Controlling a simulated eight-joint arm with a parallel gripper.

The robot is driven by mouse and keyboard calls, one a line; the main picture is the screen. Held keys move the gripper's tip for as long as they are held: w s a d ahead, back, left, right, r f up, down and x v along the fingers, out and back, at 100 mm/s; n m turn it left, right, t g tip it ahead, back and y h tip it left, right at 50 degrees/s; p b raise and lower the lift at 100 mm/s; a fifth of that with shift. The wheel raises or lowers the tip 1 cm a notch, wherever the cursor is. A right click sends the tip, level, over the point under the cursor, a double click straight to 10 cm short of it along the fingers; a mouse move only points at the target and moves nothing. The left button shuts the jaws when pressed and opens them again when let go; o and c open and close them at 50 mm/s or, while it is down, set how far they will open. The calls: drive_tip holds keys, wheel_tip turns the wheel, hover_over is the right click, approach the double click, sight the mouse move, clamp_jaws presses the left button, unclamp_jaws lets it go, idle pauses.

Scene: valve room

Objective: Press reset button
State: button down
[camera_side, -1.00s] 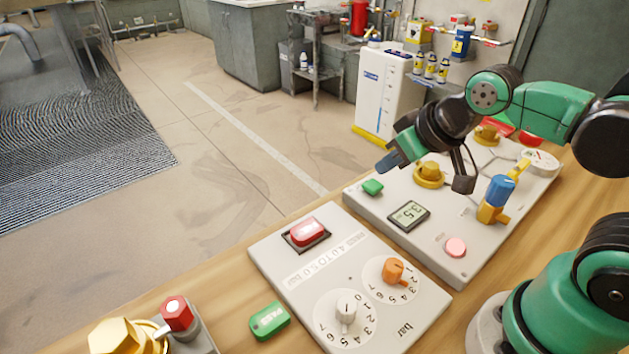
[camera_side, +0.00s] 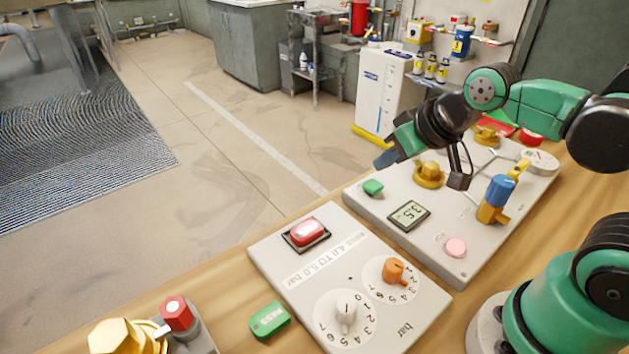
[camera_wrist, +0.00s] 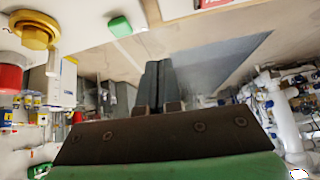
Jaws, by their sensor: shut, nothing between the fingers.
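My gripper (camera_side: 384,160) is shut and empty, in the air above the far panel (camera_side: 462,262). Its fingers also show in the wrist view (camera_wrist: 158,72). A green button (camera_side: 373,187) sits at the far panel's left corner, just below the fingertips in the side view and apart from them. It shows in the wrist view (camera_wrist: 120,26) up and left of the fingers. A pink round button (camera_side: 455,247) is at the panel's front right. A red button (camera_side: 308,232) in a dark frame is on the near panel (camera_side: 270,262). I cannot read which button is reset.
The far panel carries a display (camera_side: 409,214) reading 3.5, a yellow valve (camera_side: 429,174) and a blue-handled valve (camera_side: 499,190). The near panel has an orange knob (camera_side: 394,270) and a white knob (camera_side: 346,312). A green tag (camera_side: 269,320) lies on the wooden bench.

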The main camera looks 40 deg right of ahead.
sight(377, 187)
drive_tip(key=w+d+r+m+t, duration=0.1)
drive_tip(key=w+d+m+t, duration=0.1)
drive_tip(key=w+d+m, duration=0.3)
drive_tip(key=shift+w+d+m+y, duration=0.15)
drive_tip(key=shift+d+m+y, duration=0.25)
drive_tip(key=shift+m, duration=0.7)
drive_tip(key=shift+a+f, duration=0.1)
drive_tip(key=shift+f, duration=4.25)
drive_tip(key=shift+r, duration=2.5)
